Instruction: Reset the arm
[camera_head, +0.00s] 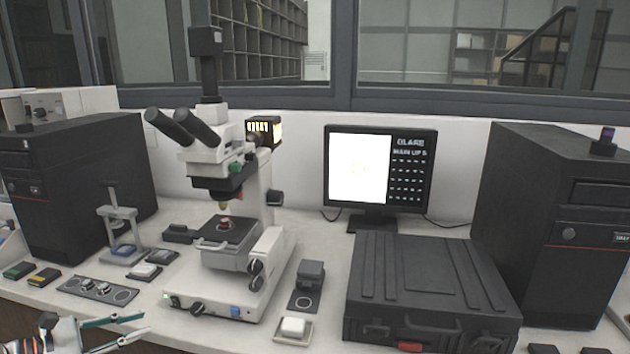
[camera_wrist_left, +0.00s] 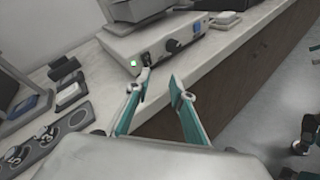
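My left gripper (camera_head: 122,329) comes in at the lower left of the head view, at the bench's front edge. Its two teal fingers are spread apart with nothing between them. In the left wrist view the same gripper (camera_wrist_left: 158,85) shows open and empty, with the bench edge and brown cabinet front behind it. The microscope base (camera_wrist_left: 165,35) is beyond the fingertips. In the left wrist view, a dark piece at the right edge may be part of my other arm, but I cannot tell. My right gripper does not show clearly in either view.
A monitor (camera_head: 378,170) stands behind.

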